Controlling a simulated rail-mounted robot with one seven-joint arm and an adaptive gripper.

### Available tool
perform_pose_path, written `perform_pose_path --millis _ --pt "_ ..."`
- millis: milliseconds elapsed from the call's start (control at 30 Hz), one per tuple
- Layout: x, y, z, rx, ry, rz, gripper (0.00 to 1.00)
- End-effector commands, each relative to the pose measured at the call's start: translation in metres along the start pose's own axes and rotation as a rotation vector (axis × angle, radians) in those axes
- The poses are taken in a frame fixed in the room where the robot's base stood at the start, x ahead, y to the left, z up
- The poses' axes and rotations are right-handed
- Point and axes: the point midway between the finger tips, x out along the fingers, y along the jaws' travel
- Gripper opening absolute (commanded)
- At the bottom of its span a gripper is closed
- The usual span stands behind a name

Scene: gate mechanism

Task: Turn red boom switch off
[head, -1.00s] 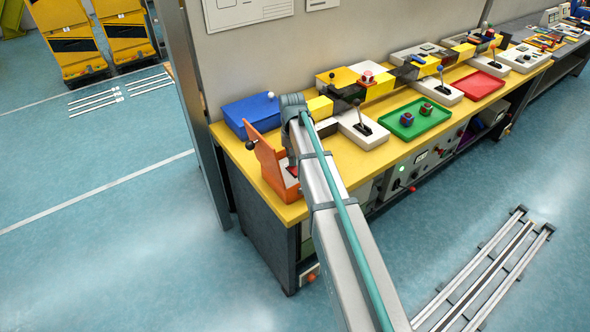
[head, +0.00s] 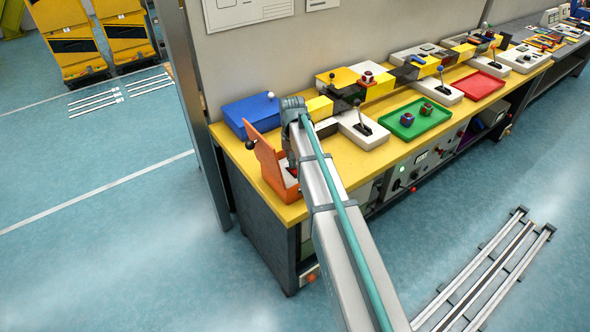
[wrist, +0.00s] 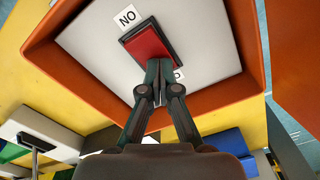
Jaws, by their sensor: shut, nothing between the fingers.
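The red rocker switch (wrist: 150,43) sits in a dark frame on a light plate inside an orange box. The wrist view shows a label "NO" beyond its far end; a second label at the near end is mostly hidden behind my fingers. My gripper (wrist: 159,68) is shut and empty, its fingertips over the near end of the switch. They look to be at or touching it; I cannot tell which. In the head view the orange box (head: 263,150) stands with its lid raised at the bench's near left corner, and my arm hides most of the switch.
A blue box (head: 248,112) stands behind the orange box. A white lever box (head: 372,137) and a green tray (head: 433,119) lie to the right on the yellow bench (head: 233,152).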

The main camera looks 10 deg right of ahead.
Motion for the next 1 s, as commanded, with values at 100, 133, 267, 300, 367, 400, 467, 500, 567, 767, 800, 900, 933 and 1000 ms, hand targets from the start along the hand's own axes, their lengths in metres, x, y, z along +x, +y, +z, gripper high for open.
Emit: perform_pose_path --millis 100,133,267,300,367,400,467,500,567,767,800,900,933,1000 --pt "-0.001 0.000 0.001 0.000 -0.002 0.000 0.00" --pt "-0.002 0.000 0.001 0.000 -0.002 0.000 0.00" --pt "-0.010 0.000 0.001 0.000 -0.002 0.000 0.00" --pt "-0.013 0.000 0.001 0.000 -0.001 0.000 0.00" --pt "-0.018 0.000 0.001 0.000 -0.001 0.000 0.00" --pt "-0.021 0.000 0.001 0.000 -0.001 0.000 0.00" --pt "-0.025 0.000 0.000 0.000 -0.001 0.000 0.00" --pt "-0.028 0.000 0.000 0.000 -0.001 0.000 0.00" --pt "-0.032 0.000 0.000 0.000 -0.001 0.000 0.00" --pt "-0.047 0.000 0.000 0.000 -0.001 0.000 0.00" --pt "-0.050 0.000 0.000 0.000 -0.001 0.000 0.00" --pt "-0.057 0.000 0.000 0.000 -0.002 0.000 0.00" --pt "-0.059 0.000 0.000 0.000 -0.002 0.000 0.00" --pt "-0.064 0.000 0.000 0.000 -0.002 0.000 0.00"
